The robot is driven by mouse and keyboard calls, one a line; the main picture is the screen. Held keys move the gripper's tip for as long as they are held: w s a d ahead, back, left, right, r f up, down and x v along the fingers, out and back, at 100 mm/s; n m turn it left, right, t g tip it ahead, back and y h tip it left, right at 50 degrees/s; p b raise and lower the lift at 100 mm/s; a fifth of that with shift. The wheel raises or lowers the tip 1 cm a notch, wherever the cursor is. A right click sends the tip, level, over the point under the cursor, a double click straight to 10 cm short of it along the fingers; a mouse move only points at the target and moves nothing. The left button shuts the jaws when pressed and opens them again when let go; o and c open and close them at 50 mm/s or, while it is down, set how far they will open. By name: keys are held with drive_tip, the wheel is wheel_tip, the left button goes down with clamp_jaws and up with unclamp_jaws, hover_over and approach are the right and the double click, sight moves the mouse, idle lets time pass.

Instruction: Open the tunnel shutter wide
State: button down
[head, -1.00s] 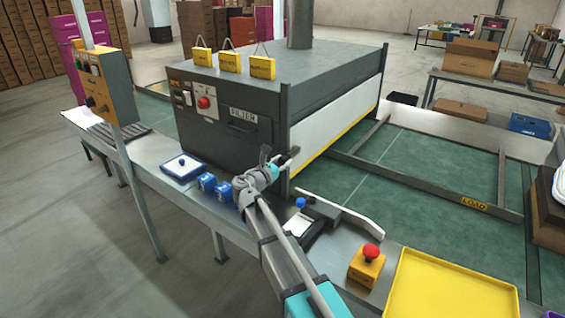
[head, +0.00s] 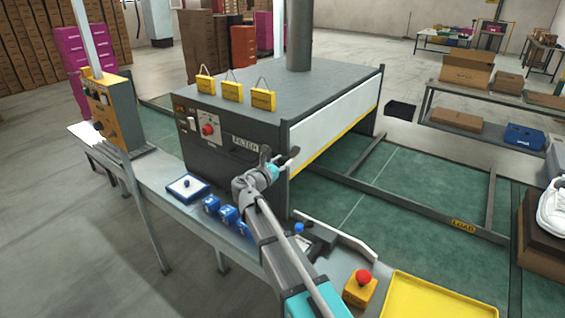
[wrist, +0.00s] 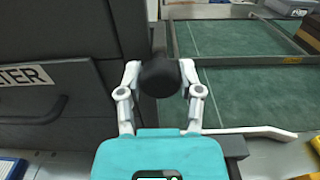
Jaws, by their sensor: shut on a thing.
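The tunnel shutter (head: 338,131) is a white panel with a yellow lower edge on the right side of the dark tunnel (head: 262,92). It is raised part way, with an open gap below it above the green belt. My gripper (head: 281,156) is at the tunnel's near right corner, by the near end of the shutter. In the wrist view its two fingers are shut on a black round knob (wrist: 160,76). The knob's join to the shutter is hidden. The shutter panel cannot be made out in the wrist view.
An emergency stop box (head: 360,288) and a yellow tray (head: 440,300) stand at the front right. Blue blocks (head: 228,216) and a blue-edged tray (head: 187,188) lie on the ledge left of my arm. A grey post (head: 284,165) stands at the tunnel corner.

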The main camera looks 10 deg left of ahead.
drive_tip(key=shift+r, duration=0.1)
idle(0.3)
drive_tip(key=shift+c, duration=1.2)
unclamp_jaws()
drive_tip(key=v, duration=1.2)
